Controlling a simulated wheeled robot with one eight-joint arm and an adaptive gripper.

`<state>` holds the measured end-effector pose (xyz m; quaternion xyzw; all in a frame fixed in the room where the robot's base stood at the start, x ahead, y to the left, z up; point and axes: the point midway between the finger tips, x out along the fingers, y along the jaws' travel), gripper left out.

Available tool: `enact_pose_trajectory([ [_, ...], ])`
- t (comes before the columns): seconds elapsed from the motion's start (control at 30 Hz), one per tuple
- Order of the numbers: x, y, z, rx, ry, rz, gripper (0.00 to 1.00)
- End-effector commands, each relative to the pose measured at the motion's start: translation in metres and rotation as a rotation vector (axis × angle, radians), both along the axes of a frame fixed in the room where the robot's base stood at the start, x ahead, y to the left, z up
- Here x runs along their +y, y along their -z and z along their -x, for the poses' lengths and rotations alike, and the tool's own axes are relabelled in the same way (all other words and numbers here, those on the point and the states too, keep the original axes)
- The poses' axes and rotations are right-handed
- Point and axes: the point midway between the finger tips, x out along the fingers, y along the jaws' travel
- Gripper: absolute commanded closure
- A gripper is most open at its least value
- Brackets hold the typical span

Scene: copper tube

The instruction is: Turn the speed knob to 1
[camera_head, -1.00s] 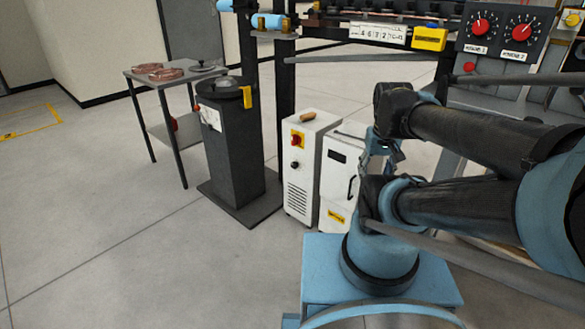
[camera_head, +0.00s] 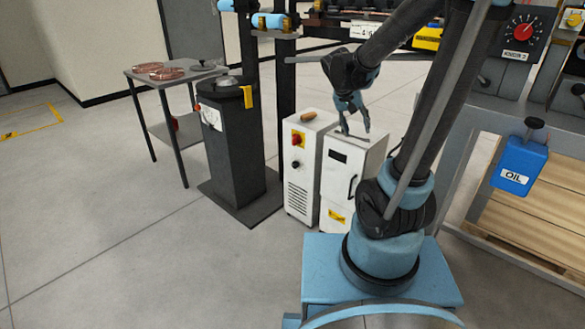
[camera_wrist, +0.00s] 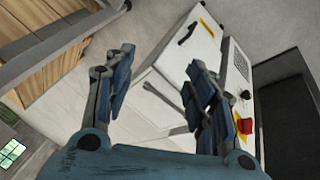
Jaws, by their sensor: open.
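I cannot tell for certain which knob is the speed knob. A red knob (camera_head: 522,28) sits on a grey dial panel (camera_head: 540,40) at the upper right; its label is too small to read surely. A small black knob (camera_head: 295,164) is on the front of a white cabinet, below a red switch (camera_head: 297,139); both show in the wrist view, the black knob (camera_wrist: 245,94) and the red switch (camera_wrist: 243,126). My gripper (camera_head: 354,131) is open and empty, pointing down above the second white cabinet. The wrist view shows its fingers (camera_wrist: 151,102) apart.
The white cabinet (camera_head: 300,185) and the second white cabinet (camera_head: 335,200) stand side by side. A black pedestal (camera_head: 228,150) is at their left. A blue oil can (camera_head: 519,165) hangs at the right, above wooden pallets (camera_head: 530,225). The floor (camera_head: 100,230) at the left is clear.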

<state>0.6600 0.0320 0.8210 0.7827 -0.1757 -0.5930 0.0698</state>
Motion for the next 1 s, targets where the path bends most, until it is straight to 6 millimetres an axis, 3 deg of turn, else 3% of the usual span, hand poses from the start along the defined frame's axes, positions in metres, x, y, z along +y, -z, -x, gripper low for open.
enact_pose_trajectory([
  [0.1, 0.017, 0.004, -0.030, -0.029, 0.015, 0.033, 0.49],
  [0.5, 0.081, 0.037, -0.113, -0.157, 0.079, 0.132, 0.49],
  [1.0, 0.183, 0.112, -0.184, -0.368, 0.144, 0.216, 0.49],
])
